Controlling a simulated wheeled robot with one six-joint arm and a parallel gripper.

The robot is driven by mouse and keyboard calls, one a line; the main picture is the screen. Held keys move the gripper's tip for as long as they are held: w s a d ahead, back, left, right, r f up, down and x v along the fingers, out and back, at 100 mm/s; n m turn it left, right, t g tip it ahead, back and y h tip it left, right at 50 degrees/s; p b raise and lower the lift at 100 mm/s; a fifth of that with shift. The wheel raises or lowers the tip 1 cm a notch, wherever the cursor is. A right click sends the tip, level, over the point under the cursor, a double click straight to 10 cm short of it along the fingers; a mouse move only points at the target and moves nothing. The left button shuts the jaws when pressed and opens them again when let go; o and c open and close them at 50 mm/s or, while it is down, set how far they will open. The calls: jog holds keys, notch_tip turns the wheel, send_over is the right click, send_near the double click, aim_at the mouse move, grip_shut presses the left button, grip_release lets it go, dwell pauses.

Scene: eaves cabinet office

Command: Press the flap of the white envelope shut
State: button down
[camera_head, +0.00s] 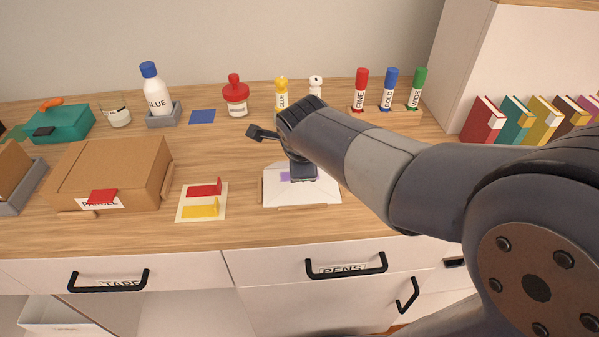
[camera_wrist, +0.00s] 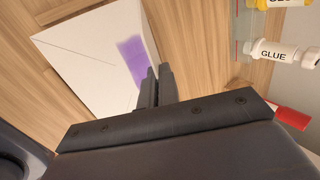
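The white envelope (camera_head: 279,195) lies flat on the wooden desk, below my gripper (camera_head: 304,178) in the head view. A purple patch (camera_head: 285,177) shows on the paper beside the gripper. In the wrist view the envelope (camera_wrist: 80,50) fills the upper left, with the purple patch (camera_wrist: 133,60) near its right side. My gripper's fingers (camera_wrist: 156,84) are together with nothing visible between them, over or at the envelope's edge by the patch. My gripper hides part of the envelope, and I cannot tell whether the fingers touch it or how the flap lies.
A card with red and yellow tabs (camera_head: 187,214) and a cardboard parcel (camera_head: 128,170) lie left. The desk's front edge is close.

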jog(key=shift+s+f+t+b, duration=0.4)
jog(key=shift+t+b, duration=0.4)
jog(key=shift+b, duration=2)
jog(key=shift+s+f+t+b, duration=0.2)
jog(key=shift+f+t+b, duration=0.45)
jog(key=shift+b, duration=2.15)
jog(key=shift+s+r+t+b, duration=0.15)
jog(key=shift+r+t+b, duration=0.4)
jog(key=shift+b, duration=1.25)
jog(key=c, duration=2.1)
grip_release()
jog(key=shift+f, duration=0.1)
jog(key=o, duration=0.4)
jog(key=shift+p, duration=1)
jog(key=shift+r+p, duration=0.25)
jog(key=shift+p, duration=0.35)
jog(key=shift+r+g+p, duration=0.1)
jog(key=shift+g+p, duration=0.4)
jog(key=shift+p, duration=0.5)
jog(key=p, duration=0.3)
jog(key=shift+w+r+g, duration=0.2)
jog(key=shift+w+g, duration=0.1)
jog(key=shift+g, duration=0.1)
